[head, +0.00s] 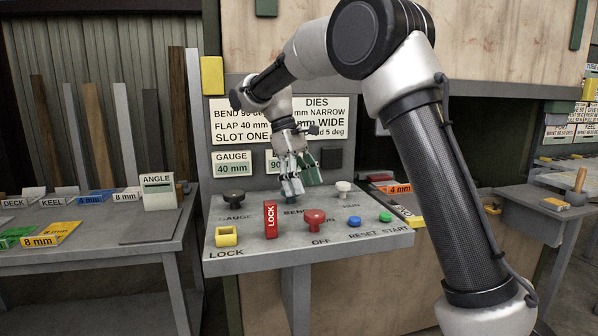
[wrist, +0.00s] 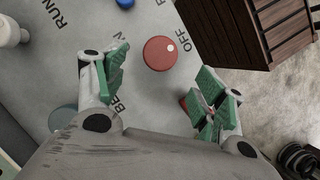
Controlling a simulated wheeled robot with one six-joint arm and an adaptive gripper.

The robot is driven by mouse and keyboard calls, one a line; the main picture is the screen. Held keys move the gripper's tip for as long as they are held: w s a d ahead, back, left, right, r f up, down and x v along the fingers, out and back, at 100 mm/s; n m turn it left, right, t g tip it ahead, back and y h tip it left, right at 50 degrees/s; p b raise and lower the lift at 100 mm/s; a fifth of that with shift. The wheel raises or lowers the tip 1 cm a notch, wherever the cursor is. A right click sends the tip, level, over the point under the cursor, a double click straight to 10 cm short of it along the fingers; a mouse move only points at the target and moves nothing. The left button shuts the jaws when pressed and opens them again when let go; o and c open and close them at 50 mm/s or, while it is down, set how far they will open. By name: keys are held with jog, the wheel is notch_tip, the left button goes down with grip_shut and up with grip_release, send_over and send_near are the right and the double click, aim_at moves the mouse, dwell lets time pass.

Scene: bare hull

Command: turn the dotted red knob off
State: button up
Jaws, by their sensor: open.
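The red knob (head: 314,217) stands on the grey control panel, behind the printed word OFF. In the wrist view the red knob (wrist: 160,53) has a white dot on its right side, facing the OFF lettering. My gripper (head: 300,193) is above the back of the panel, pointing down, a little behind and left of the red knob. In the wrist view my gripper (wrist: 164,90) has its green-padded fingers wide apart with nothing between them. The knob shows beyond the fingertips and is not touched.
A red LOCK tag (head: 270,219) stands close left of the knob. A black knob (head: 234,197), a white knob (head: 343,188), a yellow block (head: 226,236), a blue button (head: 354,221) and a green button (head: 386,217) share the panel (head: 275,257). A sign board rises behind.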

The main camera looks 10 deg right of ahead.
jog(key=v, duration=0.4)
